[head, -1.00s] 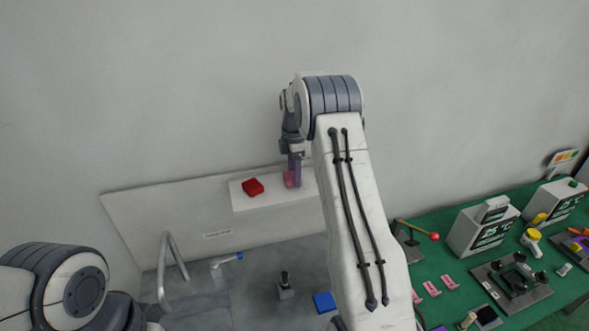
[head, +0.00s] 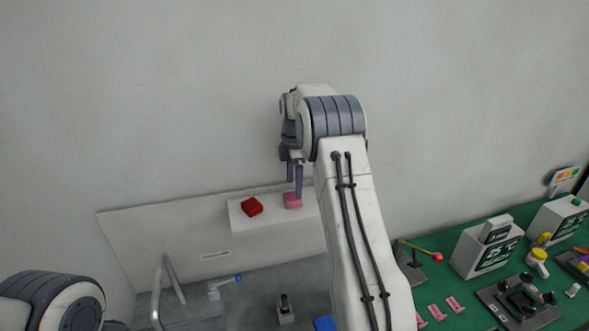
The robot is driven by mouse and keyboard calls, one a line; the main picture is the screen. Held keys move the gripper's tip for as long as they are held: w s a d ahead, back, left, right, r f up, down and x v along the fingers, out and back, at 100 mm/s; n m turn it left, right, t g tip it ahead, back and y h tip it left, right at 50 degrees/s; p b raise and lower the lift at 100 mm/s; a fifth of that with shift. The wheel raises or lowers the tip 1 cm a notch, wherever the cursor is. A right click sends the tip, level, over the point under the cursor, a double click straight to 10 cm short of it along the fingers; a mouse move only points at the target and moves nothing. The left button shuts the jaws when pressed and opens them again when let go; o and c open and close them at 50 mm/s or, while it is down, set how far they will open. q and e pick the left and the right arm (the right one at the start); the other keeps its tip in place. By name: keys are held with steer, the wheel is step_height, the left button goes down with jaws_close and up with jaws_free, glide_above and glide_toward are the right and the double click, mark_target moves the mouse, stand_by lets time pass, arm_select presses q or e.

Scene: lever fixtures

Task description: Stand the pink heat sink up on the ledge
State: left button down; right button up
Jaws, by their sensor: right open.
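The pink heat sink (head: 292,201) stands on the white ledge (head: 272,218) near its right end, a small block; it is too small to tell for sure which face is down. My right gripper (head: 295,181) is open, its two purple-grey fingers pointing down just above and slightly behind the heat sink. One fingertip overlaps its top edge in the picture, and I cannot tell whether they touch. My left arm shows only at the lower left corner, and its gripper is out of view.
A green table (head: 440,279) at right holds pink pieces, a red-knobbed lever and display boxes.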

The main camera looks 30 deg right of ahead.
step_height(320, 180, up, 7)
steer(key=s+a+r+m, duration=0.1)
steer(key=s+a, duration=0.3)
steer(key=a, duration=0.5)
steer(key=s+a+m, duration=0.1)
steer(key=s+a, duration=0.2)
steer(key=a, duration=0.6)
steer(key=s+a+r+m, duration=0.1)
steer(key=s+a, duration=0.3)
steer(key=a, duration=0.5)
steer(key=s+a+f+m, duration=0.1)
steer(key=s+a+f, duration=0.1)
steer(key=s, duration=0.6)
steer(key=s+a+f+m, duration=0.2)
steer(key=s+f, duration=0.1)
steer(key=s, duration=0.6)
steer(key=s+a+f+m+y, duration=0.1)
steer(key=s+a+f, duration=0.1)
steer(key=s, duration=0.6)
steer(key=shift+s+f+m+b, duration=0.35)
steer(key=shift+f+b, duration=0.1)
steer(key=shift+f, duration=0.25)
